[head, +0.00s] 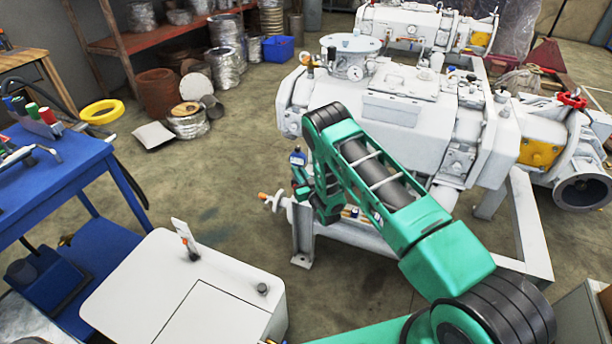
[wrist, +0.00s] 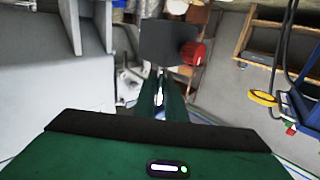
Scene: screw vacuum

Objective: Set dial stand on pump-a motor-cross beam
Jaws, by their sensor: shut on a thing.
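My gripper (wrist: 160,88) points away from the wrist camera, and its two green fingers are shut on the dial stand. In the wrist view the stand shows as a dark grey block (wrist: 163,42) with a red knob (wrist: 194,53) on its right side. In the head view a small blue part of the stand (head: 297,158) shows just above the gripper; my green arm hides much of the rest. A white frame beam (head: 350,232) runs under the near end of the front pump (head: 400,105), beside and below the gripper. I cannot tell whether the stand touches it.
A white cabinet (head: 190,300) with small fittings on top stands at the lower left. A blue workbench (head: 60,180) with tools is at the left edge. A second pump (head: 415,25) stands behind. The floor between the bench and the front pump is mostly clear.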

